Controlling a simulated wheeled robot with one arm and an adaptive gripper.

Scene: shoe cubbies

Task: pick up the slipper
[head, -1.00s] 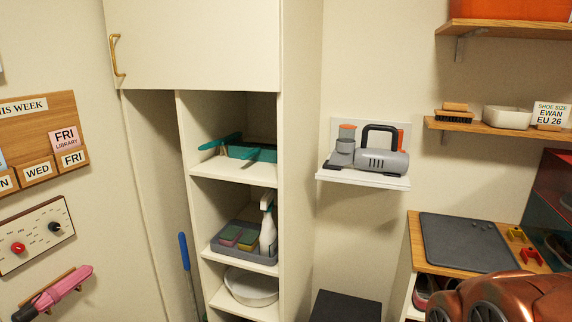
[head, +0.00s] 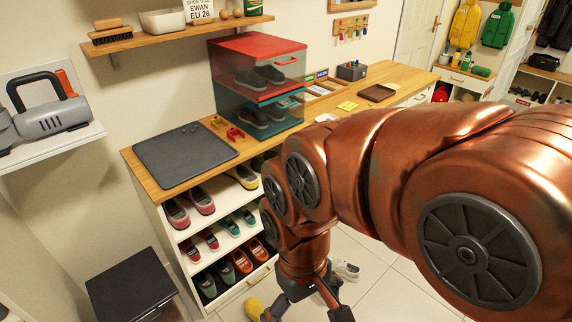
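My gripper (head: 306,312) hangs low over the floor at the bottom edge of the head view. Its two dark fingers spread apart, with nothing seen between them, though the lowest part is cut off by the frame. A yellow piece of footwear (head: 254,307) lies on the floor just left of the gripper, partly cut off; I cannot tell whether it is the slipper. A grey-white shoe (head: 347,270) lies on the floor right of my gripper, partly behind my arm.
A shoe cubby (head: 164,232) holds several pairs on its shelves. On its wooden top are a grey mat (head: 185,156) and a red-topped clear box (head: 258,45) with shoes. A black stool or bin (head: 130,285) stands at the left. Tiled floor is clear at lower right.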

